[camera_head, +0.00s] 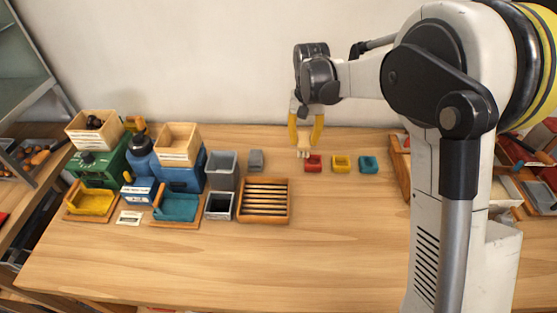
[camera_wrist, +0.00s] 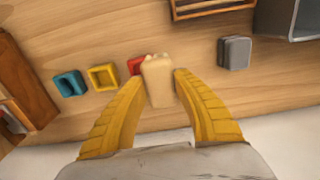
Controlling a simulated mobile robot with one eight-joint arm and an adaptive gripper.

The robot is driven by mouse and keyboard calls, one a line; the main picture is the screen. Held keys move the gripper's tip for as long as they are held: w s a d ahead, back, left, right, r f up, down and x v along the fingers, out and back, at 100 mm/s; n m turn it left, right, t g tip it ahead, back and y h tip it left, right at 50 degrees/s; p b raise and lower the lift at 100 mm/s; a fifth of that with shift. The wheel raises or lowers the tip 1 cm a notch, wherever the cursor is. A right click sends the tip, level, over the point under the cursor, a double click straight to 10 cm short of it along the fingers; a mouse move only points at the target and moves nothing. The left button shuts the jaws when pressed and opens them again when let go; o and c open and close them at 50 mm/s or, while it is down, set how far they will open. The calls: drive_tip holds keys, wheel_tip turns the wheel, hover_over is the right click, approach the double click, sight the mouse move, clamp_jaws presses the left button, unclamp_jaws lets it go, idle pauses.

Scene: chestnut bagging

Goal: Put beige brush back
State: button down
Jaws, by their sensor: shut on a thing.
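The beige brush (camera_head: 304,149) is a small pale block held between the yellow fingers of my gripper (camera_head: 305,140). It also shows in the wrist view (camera_wrist: 158,84), where its far end overlaps part of the red holder (camera_wrist: 135,65). My gripper is shut on it above the back of the table. In the head view the brush hangs just left of the red holder (camera_head: 313,163). I cannot tell whether it touches the table.
A yellow holder (camera_head: 341,163) and a teal holder (camera_head: 368,164) stand right of the red one. A small grey block (camera_head: 256,160), a slatted wooden tray (camera_head: 265,219) and grey bins (camera_head: 222,171) stand to the left. The table's front (camera_head: 300,270) is clear.

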drive_tip(key=a+f, duration=0.1)
drive_tip(key=a, duration=0.1)
drive_tip(key=a+f+b, duration=0.1)
drive_tip(key=a, duration=0.1)
drive_tip(key=a+f, duration=0.2)
drive_tip(key=shift+w+a+b, duration=0.1)
drive_tip(key=shift+w+b, duration=0.2)
drive_tip(key=shift+b, duration=0.1)
wheel_tip(320, 180, down, 4)
drive_tip(key=shift+b, duration=0.95)
drive_tip(key=shift+r, duration=0.1)
drive_tip(key=c, duration=1.1)
unclamp_jaws()
drive_tip(key=shift+o, duration=0.2)
